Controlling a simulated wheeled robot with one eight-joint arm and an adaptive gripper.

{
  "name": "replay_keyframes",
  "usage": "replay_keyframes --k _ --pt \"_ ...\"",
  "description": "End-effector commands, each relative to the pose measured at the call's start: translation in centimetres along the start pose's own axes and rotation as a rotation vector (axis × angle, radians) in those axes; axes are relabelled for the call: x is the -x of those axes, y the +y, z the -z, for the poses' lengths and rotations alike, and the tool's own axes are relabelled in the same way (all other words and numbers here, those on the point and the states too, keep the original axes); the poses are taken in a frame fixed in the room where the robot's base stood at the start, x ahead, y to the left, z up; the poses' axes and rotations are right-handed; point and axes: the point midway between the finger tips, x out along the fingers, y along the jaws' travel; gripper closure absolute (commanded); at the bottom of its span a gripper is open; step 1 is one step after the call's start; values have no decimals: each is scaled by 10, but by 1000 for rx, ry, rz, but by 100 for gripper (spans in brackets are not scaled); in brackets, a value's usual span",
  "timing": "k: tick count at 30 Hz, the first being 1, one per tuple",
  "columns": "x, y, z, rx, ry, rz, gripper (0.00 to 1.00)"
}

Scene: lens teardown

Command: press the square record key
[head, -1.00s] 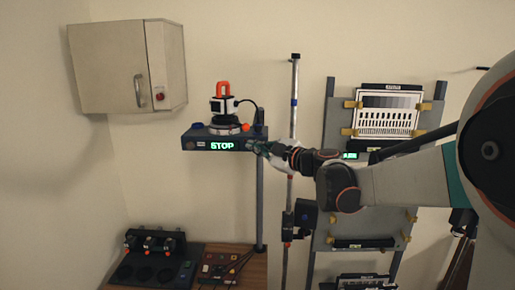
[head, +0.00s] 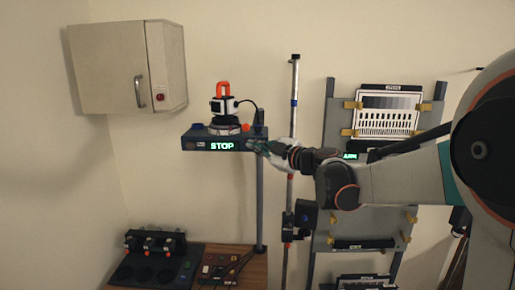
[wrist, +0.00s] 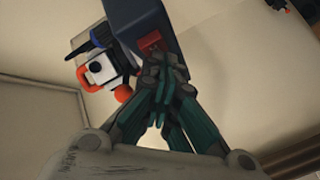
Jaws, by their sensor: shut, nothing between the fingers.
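The control box (head: 200,143) is a dark blue-grey unit on a post, with a green lit display (head: 222,145) reading STOP on its front. In the wrist view a red square key (wrist: 148,46) shows on the box (wrist: 150,20); I take it for the record key. My gripper (head: 256,147) is shut and empty at the right end of the box front, beside the display. In the wrist view my fingertips (wrist: 156,62) are close below the key and partly cover its lower edge. I cannot tell whether they touch it.
A black and white camera device (head: 224,105) with an orange handle stands on the box, beside a red-orange knob (head: 246,127). A vertical pole (head: 293,100) and a chart rack (head: 328,120) stand to the right. A wall cabinet (head: 115,70) hangs at left.

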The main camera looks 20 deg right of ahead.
Motion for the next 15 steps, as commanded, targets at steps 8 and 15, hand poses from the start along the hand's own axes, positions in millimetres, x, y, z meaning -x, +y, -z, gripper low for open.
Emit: replay_keyframes --k 8,15 --pt "0 1 0 0 0 0 100" --pt "6 -4 4 0 0 0 100"
